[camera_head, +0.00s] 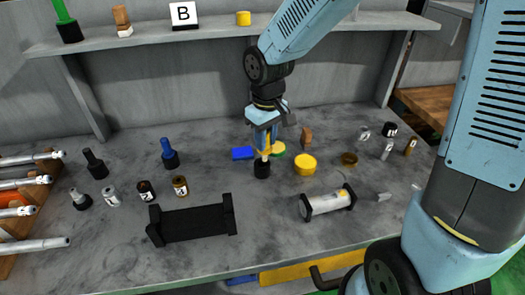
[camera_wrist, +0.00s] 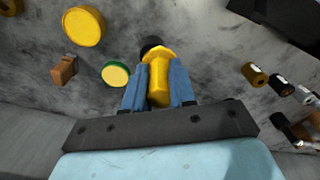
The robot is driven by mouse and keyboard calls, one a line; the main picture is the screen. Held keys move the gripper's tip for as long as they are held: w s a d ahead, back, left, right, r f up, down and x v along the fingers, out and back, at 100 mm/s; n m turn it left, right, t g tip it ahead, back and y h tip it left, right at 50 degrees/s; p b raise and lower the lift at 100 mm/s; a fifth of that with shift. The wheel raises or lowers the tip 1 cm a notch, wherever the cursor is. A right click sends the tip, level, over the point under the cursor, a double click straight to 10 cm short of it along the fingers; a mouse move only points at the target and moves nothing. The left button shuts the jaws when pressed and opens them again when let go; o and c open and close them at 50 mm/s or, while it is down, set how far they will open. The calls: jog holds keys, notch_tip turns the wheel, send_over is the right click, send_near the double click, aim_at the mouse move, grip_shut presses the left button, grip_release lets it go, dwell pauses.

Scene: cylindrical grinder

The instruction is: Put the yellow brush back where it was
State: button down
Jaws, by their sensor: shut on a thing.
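My gripper (camera_head: 265,143) is over the middle of the grey bench and points down. It is shut on the yellow brush (camera_head: 266,153), whose black round base faces the bench. The brush looks upright, with its base at or just above the bench top; I cannot tell whether it touches. In the wrist view the yellow handle (camera_wrist: 158,85) sits between the two blue fingers of my gripper (camera_wrist: 159,88), and the black base shows partly beyond it. A blue brush (camera_head: 169,155) and a black brush (camera_head: 95,164) stand on the bench to the left.
A black holder (camera_head: 192,224) lies in front. The shelf (camera_head: 185,36) bears a green brush (camera_head: 66,22) and a "B" sign (camera_head: 184,14).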

jog(key=shift+w+a+f, duration=0.2)
jog(key=shift+w+f, duration=0.5)
jog(key=shift+f, duration=0.65)
jog(key=shift+w+a+f, duration=0.15)
jog(key=shift+w+f, duration=0.5)
jog(key=shift+f, duration=0.75)
jog(key=shift+w+a+f, duration=0.2)
jog(key=shift+w+f, duration=0.5)
jog(key=shift+f, duration=0.65)
jog(key=shift+f, duration=0.45)
jog(key=c, duration=0.9)
grip_release()
jog(key=shift+r, duration=0.1)
notch_tip(320, 180, up, 13)
jog(key=shift+s+d+f, duration=0.15)
